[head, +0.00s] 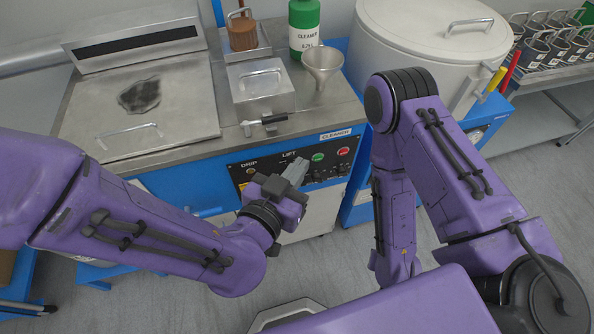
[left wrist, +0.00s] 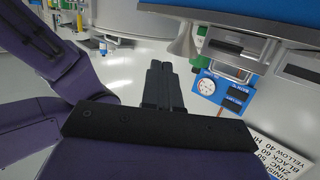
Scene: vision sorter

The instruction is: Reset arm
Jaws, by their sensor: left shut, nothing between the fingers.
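My left gripper (head: 296,172) is shut and empty in the head view, in front of the blue cabinet's black control panel (head: 300,166). Its fingertips appear close to the panel's knobs and buttons; I cannot tell whether they touch. In the left wrist view the two dark fingers (left wrist: 162,85) lie together with nothing between them. My right arm comes in from the right in the head view, bent, with its forearm pointing down. The right gripper is hidden or out of frame.
A steel counter holds a lidded machine (head: 150,120), a funnel (head: 323,62) and a green cleaner bottle (head: 304,25). A large white drum (head: 420,50) stands to the right. A rack of dark cups (head: 545,45) is at the far right. Grey floor (head: 535,185) is open at right.

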